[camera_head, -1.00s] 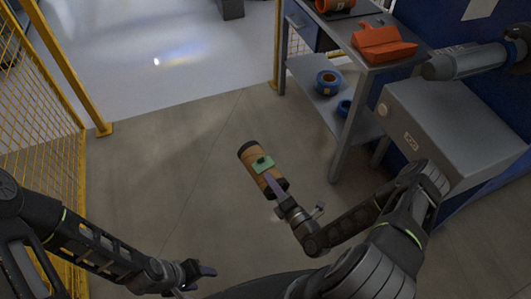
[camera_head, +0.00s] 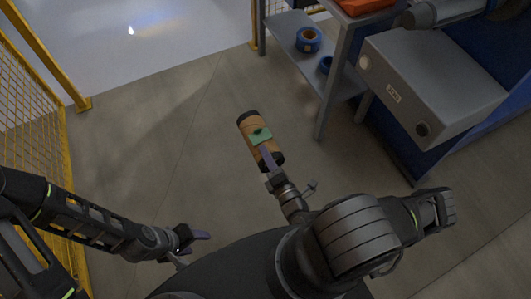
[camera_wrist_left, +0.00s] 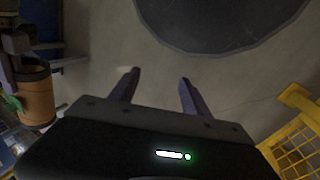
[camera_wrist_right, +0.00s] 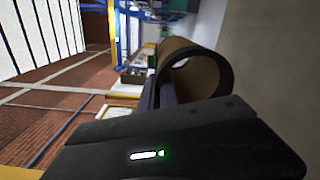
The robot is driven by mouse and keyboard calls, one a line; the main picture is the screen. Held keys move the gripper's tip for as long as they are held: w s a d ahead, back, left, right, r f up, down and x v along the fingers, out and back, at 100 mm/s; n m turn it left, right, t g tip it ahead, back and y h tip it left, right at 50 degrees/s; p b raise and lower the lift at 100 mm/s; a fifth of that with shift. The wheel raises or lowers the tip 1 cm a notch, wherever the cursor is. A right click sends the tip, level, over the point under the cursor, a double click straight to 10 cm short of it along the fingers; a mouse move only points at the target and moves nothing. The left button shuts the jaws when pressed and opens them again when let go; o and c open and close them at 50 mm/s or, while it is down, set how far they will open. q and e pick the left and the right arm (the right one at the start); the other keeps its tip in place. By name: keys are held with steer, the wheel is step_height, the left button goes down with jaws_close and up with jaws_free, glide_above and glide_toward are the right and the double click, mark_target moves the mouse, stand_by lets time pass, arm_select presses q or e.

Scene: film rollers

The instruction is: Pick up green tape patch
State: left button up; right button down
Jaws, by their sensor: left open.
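The green tape patch (camera_head: 261,136) lies on the side of a brown roller (camera_head: 251,123) with dark ends, near the picture's middle. A small dark spot shows on the patch. My right gripper (camera_head: 268,161) is shut on the near end of the roller and holds it up over the floor. In the right wrist view the hollow roller (camera_wrist_right: 190,70) sits at the finger. My left gripper (camera_head: 198,241) is open and empty, below and left of the roller. In the left wrist view its fingers (camera_wrist_left: 158,78) are apart, with the roller (camera_wrist_left: 37,98) and patch (camera_wrist_left: 12,103) at the left edge.
A grey shelf table (camera_head: 330,75) with blue tape rolls (camera_head: 308,40) stands at the upper right. A grey machine box (camera_head: 425,85) is beside it. A yellow mesh fence (camera_head: 32,130) stands on the left. The floor between is clear.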

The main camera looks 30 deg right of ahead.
arm_select(q)
steer(key=shift+o, duration=0.4)
